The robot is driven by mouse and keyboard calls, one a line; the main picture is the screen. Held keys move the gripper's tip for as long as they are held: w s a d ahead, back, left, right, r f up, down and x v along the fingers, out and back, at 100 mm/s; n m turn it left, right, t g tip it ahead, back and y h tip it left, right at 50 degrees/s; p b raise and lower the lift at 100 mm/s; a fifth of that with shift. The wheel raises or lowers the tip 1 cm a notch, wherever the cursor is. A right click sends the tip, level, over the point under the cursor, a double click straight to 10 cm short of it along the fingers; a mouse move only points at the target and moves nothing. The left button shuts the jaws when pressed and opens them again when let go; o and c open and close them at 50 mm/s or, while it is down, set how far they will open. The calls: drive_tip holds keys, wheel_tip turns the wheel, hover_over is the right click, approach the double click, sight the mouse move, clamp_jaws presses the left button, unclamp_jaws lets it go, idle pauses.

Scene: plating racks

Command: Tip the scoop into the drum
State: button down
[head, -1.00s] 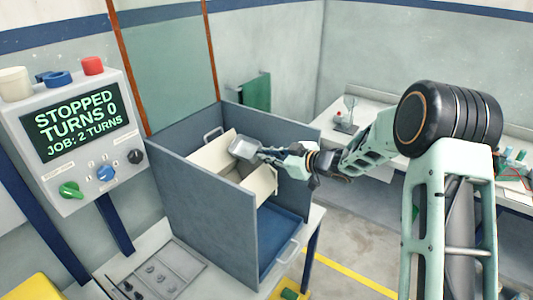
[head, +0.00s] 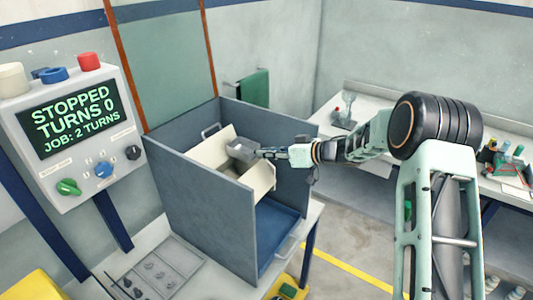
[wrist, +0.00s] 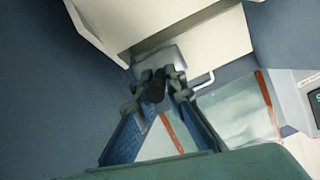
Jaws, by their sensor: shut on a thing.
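My gripper (head: 270,153) is shut on the handle of a grey metal scoop (head: 240,149). In the wrist view the two fingers (wrist: 157,82) close on the dark handle, with the scoop (wrist: 162,57) beyond them. The scoop is over the cream-coloured drum (head: 262,177) inside a blue-grey open-topped housing (head: 205,215). The scoop looks tilted in the head view. I cannot see whether anything is in it. The drum also shows in the wrist view (wrist: 215,40).
A control panel (head: 75,130) at left reads STOPPED, TURNS 0, JOB: 2 TURNS. A blue tray (head: 278,225) sits low in the housing. A grey tray with small parts (head: 180,262) lies in front. A white bench (head: 350,118) stands at the back right.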

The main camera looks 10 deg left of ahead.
drive_tip(key=d+f+v, duration=0.1)
drive_tip(key=f+v, duration=0.2)
drive_tip(key=v, duration=1)
drive_tip(key=shift+s+d+r, duration=0.2)
drive_tip(key=shift+s+d, duration=0.1)
drive_tip(key=shift+s, duration=0.25)
